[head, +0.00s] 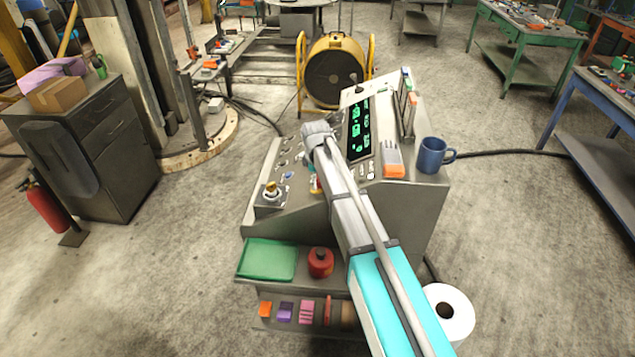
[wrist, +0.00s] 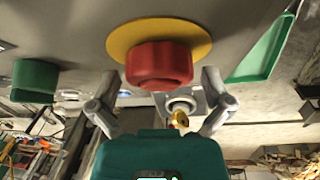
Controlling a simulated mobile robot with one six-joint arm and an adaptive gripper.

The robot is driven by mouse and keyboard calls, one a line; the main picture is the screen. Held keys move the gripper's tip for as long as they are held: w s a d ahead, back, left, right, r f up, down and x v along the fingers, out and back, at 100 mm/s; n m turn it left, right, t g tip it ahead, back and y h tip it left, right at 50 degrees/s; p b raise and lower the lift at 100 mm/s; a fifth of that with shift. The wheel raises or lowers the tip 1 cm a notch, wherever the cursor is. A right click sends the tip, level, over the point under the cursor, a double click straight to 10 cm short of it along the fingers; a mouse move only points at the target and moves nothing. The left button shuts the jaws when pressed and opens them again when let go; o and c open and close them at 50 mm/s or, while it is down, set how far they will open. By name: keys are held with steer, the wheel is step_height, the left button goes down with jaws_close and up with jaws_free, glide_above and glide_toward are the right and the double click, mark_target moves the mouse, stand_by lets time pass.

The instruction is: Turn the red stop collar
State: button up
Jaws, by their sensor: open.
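The red stop collar (wrist: 160,65) sits on a round yellow plate (wrist: 125,42) on the grey panel in the wrist view. My gripper (wrist: 160,80) is open and empty. Its two fingers stand to the left and right of the collar in the picture, with gaps, and I see no contact. How deep the fingertips reach along the collar is hard to tell. In the head view my arm hides most of the gripper. A bit of red (head: 316,186) shows beside the arm on the console (head: 410,215), probably the collar.
A yellow key-like knob (head: 271,188) sticks up from the console's left part. A blue mug (head: 432,155) and an orange-and-white item (head: 394,160) stand on its right. Below are a green tray (head: 268,258) and a red pot (head: 320,262).

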stand_by(0.3)
steer(key=c, duration=1)
